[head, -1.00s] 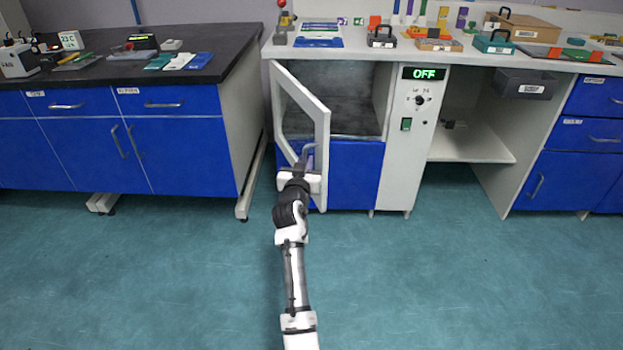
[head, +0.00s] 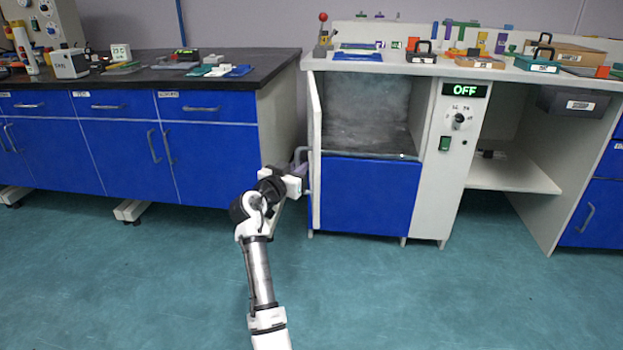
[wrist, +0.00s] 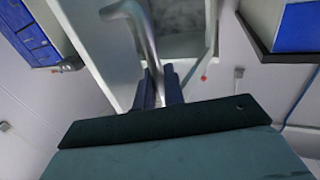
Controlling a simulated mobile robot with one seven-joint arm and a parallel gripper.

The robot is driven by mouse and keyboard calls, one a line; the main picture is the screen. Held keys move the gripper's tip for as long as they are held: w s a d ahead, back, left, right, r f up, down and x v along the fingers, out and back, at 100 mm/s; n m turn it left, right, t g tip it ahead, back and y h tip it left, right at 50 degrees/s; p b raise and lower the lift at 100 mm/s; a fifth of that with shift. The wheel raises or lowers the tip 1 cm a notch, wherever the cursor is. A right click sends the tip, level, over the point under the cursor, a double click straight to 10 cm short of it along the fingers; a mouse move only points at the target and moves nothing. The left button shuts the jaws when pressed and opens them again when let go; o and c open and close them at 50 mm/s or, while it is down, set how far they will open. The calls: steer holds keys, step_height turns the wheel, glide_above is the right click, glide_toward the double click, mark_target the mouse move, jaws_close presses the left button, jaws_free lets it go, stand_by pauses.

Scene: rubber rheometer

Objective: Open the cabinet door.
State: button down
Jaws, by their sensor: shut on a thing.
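The cabinet door (head: 317,195) stands well open, swung out toward me at the left of the cabinet and seen nearly edge-on in the head view. The cabinet's grey interior (head: 365,110) is exposed above a blue lower panel. My gripper (head: 300,172) is at the door's outer side, shut on the grey door handle (head: 300,155). In the wrist view the handle (wrist: 143,35) is a bent grey bar running down between the two dark fingers of my gripper (wrist: 158,92).
A control panel (head: 456,120) with a green "OFF" display stands right of the opening. A dark-topped bench (head: 215,130) with blue drawers is close left of the door and my gripper. Blue-green floor (head: 370,300) in front is clear. Boxes (head: 475,62) stand on the white worktop.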

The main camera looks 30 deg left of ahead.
steer(key=shift+s+a+f+m+h+b, duration=0.1)
steer(key=shift+s+a+m+h+b, duration=0.3)
steer(key=shift+a, duration=0.35)
steer(key=shift+s+a+f+m+h+b, duration=0.1)
steer(key=shift+s+a+m+h+b, duration=0.1)
steer(key=shift+s+a+h+b, duration=0.35)
steer(key=shift+a, duration=0.25)
steer(key=c, duration=1.6)
jaws_free()
steer(key=shift+r, duration=0.15)
steer(key=shift+c, duration=0.2)
steer(key=shift+d, duration=0.1)
